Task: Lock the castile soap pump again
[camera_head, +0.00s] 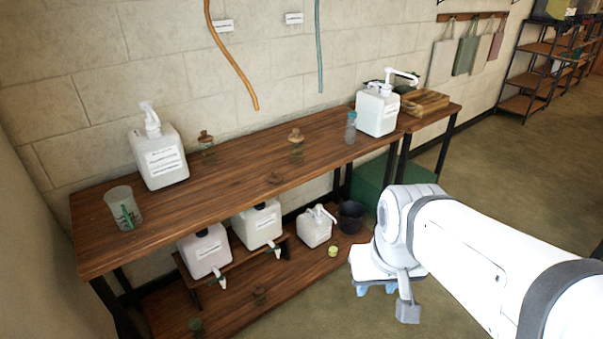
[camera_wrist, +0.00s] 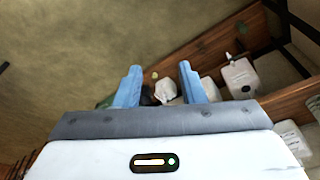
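A white pump jug (camera_head: 160,158) stands upright at the left of the wooden table, and another (camera_head: 377,109) stands at the right end with its spout pointing right. A smaller white pump jug (camera_head: 314,227) sits on the lower shelf. The labels are too small to read, so I cannot tell which holds castile soap. My gripper (camera_wrist: 160,70) is open and empty, with its blue fingers apart. In the head view it hangs in front of the table's right end, apart from all the jugs.
A dark bucket (camera_head: 351,217) stands right of the small pump jug. A clear cup (camera_head: 123,208) and stoppered bottles (camera_head: 296,146) stand on the table. The floor (camera_head: 490,190) at the right is open.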

